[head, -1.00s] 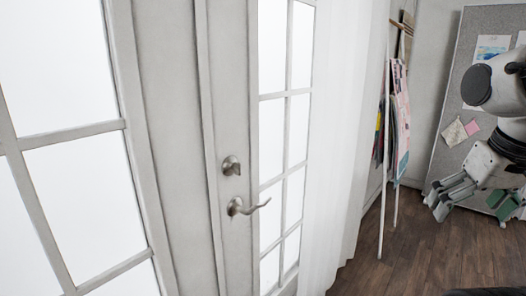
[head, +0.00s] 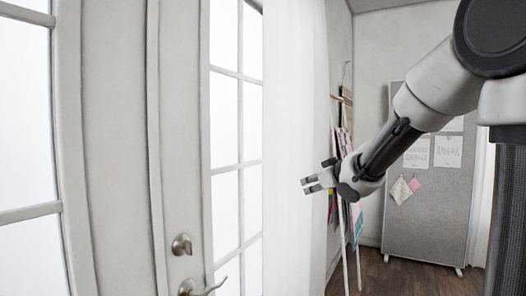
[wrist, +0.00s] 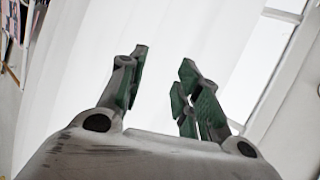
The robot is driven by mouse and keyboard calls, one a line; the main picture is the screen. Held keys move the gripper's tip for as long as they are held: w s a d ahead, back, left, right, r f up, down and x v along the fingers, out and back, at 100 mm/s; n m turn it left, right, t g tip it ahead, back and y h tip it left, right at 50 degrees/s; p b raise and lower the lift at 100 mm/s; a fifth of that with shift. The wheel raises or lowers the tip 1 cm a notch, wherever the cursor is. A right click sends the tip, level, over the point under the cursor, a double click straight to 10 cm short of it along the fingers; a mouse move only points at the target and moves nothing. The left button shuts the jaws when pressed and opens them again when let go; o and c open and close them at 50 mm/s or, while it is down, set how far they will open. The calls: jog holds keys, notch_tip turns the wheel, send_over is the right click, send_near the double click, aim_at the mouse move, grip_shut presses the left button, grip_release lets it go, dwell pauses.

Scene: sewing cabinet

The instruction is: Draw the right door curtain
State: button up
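The right door curtain (head: 294,150) is a white sheer cloth hanging at the right edge of the glazed door (head: 232,130). It covers part of the right-hand panes and leaves most of them bare. My gripper (head: 306,186) is in front of the curtain's right part, with its fingers pointing left. In the wrist view my gripper (wrist: 163,88) has its two fingers apart, with the white curtain (wrist: 110,70) behind them and no cloth visibly between them. I cannot tell whether the fingertips touch the cloth.
A metal door handle (head: 200,288) sticks out at the bottom, with a lock knob (head: 181,244) above it. A rack of hanging papers and fabric (head: 345,200) stands behind my gripper. A grey pinboard (head: 425,215) stands at the back right. Wooden floor (head: 400,278) is clear before it.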

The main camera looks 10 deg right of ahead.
jog(key=w+a+r+n+y, duration=0.1)
jog(key=a+r+y, duration=0.2)
jog(key=a+r, duration=0.15)
jog(key=n+t+y, duration=0.1)
jog(key=n+y, duration=0.1)
jog(key=y, duration=0.3)
send_near(263, 149)
jog(key=x, duration=1)
jog(key=shift+w+d, duration=0.1)
jog(key=shift+w, duration=0.25)
grip_shut()
